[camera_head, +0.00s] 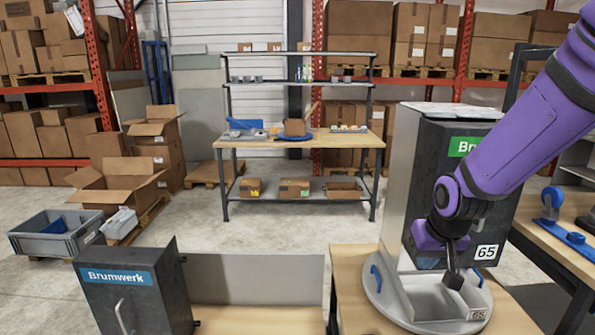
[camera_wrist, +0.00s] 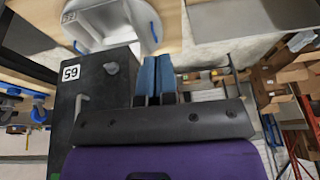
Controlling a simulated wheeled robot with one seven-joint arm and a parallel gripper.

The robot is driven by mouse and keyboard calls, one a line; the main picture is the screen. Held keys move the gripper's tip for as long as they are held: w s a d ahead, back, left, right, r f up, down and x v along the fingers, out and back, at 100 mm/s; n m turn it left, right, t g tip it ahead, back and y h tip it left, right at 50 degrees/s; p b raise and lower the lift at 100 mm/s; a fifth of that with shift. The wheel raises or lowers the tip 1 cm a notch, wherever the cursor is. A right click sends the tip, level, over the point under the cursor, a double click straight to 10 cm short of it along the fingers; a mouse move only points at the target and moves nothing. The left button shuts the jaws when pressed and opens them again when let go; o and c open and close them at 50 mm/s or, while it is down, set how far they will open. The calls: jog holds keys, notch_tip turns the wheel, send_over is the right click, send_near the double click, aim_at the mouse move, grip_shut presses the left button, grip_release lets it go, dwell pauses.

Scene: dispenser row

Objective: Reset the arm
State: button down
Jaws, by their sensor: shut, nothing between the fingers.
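My purple arm reaches in from the right in the head view. My gripper (camera_head: 453,272) points down in front of the black dispenser (camera_head: 432,148), above the metal tray at its base. In the wrist view the blue fingers of my gripper (camera_wrist: 157,62) are together with nothing between them. The dispenser's black box with a 65 label (camera_wrist: 98,85) stands close to the left of the fingers there.
A second dispenser marked Brumwerk (camera_head: 135,298) stands at the lower left. A round grey turntable (camera_head: 372,285) with blue handles sits under the 65 dispenser. A workbench (camera_head: 300,143) with shelves stands behind. A grey crate (camera_head: 55,236) and open cartons are on the floor at left.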

jog(key=s+d+r, duration=0.2)
jog(key=s+r, duration=0.7)
jog(key=s, duration=0.1)
jog(key=s+d+r+t, duration=0.1)
jog(key=s+d+r, duration=0.1)
jog(key=s+r, duration=0.7)
jog(key=shift+s+r, duration=0.15)
jog(key=shift+s, duration=0.75)
dwell(0.5)
